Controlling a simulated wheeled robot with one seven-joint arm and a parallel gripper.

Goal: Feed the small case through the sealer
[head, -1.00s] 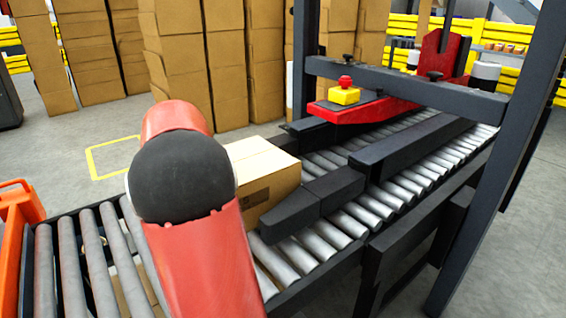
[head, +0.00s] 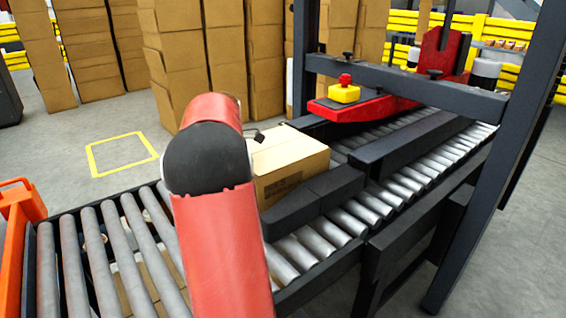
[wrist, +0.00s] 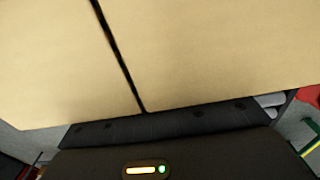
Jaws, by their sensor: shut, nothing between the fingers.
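The small case (head: 292,180) is a tan carton on the rollers at the sealer's infeed, between dark side guides. The sealer (head: 400,95) is a dark frame with a red head over the roller bed, beyond the case. In the wrist view the case's top (wrist: 210,55) fills most of the picture, with a dark gap between its flaps. My gripper's dark body (wrist: 185,155) is at the bottom edge there, close to the case. It is shut and empty; its fingertips are not clearly visible. My red arm hides the case's left side in the head view.
Grey infeed rollers (head: 115,250) lie at the lower left, beside an orange bracket (head: 18,205). A yellow-edged floor square (head: 122,172) is empty. Tall carton stacks (head: 180,60) stand behind. A red button on a yellow box (head: 344,92) sits on the sealer head.

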